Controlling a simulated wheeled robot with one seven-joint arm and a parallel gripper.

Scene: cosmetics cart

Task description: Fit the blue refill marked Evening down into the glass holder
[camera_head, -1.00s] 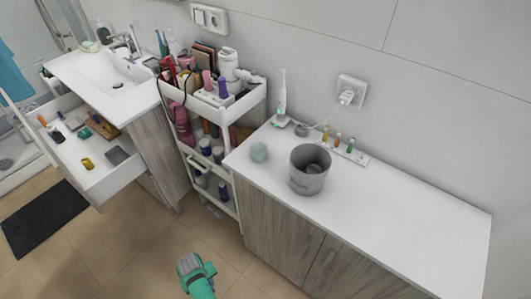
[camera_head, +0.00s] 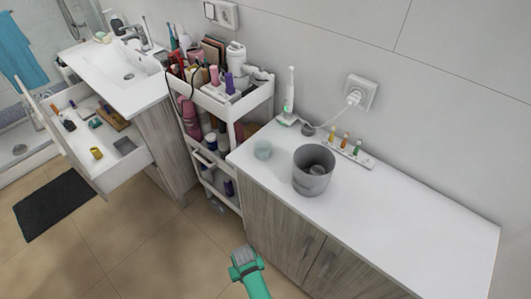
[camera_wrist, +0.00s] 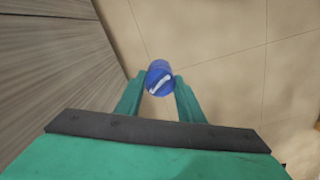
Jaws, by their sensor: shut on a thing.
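The blue refill (camera_wrist: 158,70) is a small round cylinder with a white marking on its top; I cannot read a word on it. My gripper (camera_wrist: 160,88) is shut on it, with a green finger on each side. In the head view my gripper (camera_head: 245,256) is over the floor in front of the wooden cabinet, below its top, and the refill cannot be made out there.
Behind are an electric toothbrush (camera_head: 288,100) and a strip of small coloured bottles (camera_head: 350,150). A crowded white cart (camera_head: 240,103) and an open drawer (camera_head: 108,171) are left. The cabinet top's right side (camera_head: 430,215) is clear.

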